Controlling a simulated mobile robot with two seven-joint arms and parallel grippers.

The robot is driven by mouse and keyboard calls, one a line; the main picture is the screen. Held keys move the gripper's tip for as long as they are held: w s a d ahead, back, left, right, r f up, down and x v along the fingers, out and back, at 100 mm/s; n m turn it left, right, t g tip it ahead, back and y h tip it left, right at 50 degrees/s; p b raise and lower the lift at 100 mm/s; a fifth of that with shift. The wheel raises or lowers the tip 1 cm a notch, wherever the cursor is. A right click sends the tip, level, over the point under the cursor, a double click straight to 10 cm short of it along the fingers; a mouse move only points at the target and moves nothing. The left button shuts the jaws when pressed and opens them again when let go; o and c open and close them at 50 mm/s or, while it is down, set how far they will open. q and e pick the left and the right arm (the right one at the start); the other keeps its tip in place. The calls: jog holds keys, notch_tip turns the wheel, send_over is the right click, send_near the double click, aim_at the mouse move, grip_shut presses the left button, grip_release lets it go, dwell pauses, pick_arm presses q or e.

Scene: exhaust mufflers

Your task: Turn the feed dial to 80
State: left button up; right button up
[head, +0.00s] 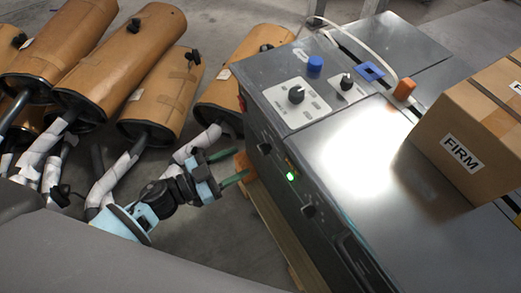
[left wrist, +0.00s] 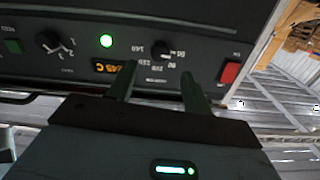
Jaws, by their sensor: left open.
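My left gripper (head: 230,167) is open and empty, its green fingers pointing at the front of the grey machine (head: 320,215). In the left wrist view the fingers (left wrist: 158,88) are spread below a black dial (left wrist: 165,53) ringed by small numbers, apparently including 140 and 80. The same front dial shows small in the head view (head: 265,148). Another black dial (left wrist: 48,42) is on the same panel. On the machine's top, a black knob (head: 296,95) and a smaller one (head: 346,82) sit on light plates. I cannot read which is the feed dial. My right gripper is not in view.
A lit green lamp (left wrist: 106,41), a 245 C display (left wrist: 107,67) and a red switch (left wrist: 230,72) are beside the dials. A box marked FIRM (head: 468,135) stands on the machine.

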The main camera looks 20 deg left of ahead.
aim_at(261, 151)
pick_arm(q)
jog(key=b+x, duration=0.1)
jog(key=x, duration=0.5)
jog(key=shift+w+d+f, duration=0.1)
jog(key=shift+w+d, duration=0.4)
jog(key=shift+w, duration=0.05)
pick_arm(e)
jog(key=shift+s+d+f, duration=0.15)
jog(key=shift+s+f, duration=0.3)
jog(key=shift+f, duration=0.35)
pick_arm(q)
jog(key=shift+c, duration=0.2)
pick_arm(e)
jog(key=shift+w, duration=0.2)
pick_arm(q)
jog(key=c, duration=0.9)
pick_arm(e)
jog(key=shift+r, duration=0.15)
